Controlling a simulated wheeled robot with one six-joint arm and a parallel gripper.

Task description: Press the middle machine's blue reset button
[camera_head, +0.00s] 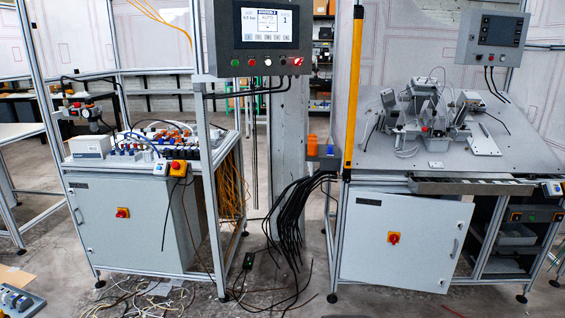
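Two machines show, and I cannot tell which one is the middle machine. The left machine (128,220) is a grey cabinet in an aluminium frame. The right machine (408,238) has a sloped grey top and a yellow light curtain post (354,90). A second small white box with a blue button (552,188) sits at its right front edge. My gripper is not in view.
A touchscreen panel (267,28) with several coloured buttons hangs on the left machine's frame. Black cables (290,215) drop between the machines to the floor. Loose wires (160,298) lie in front of the left cabinet. Floor before the right cabinet is mostly clear.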

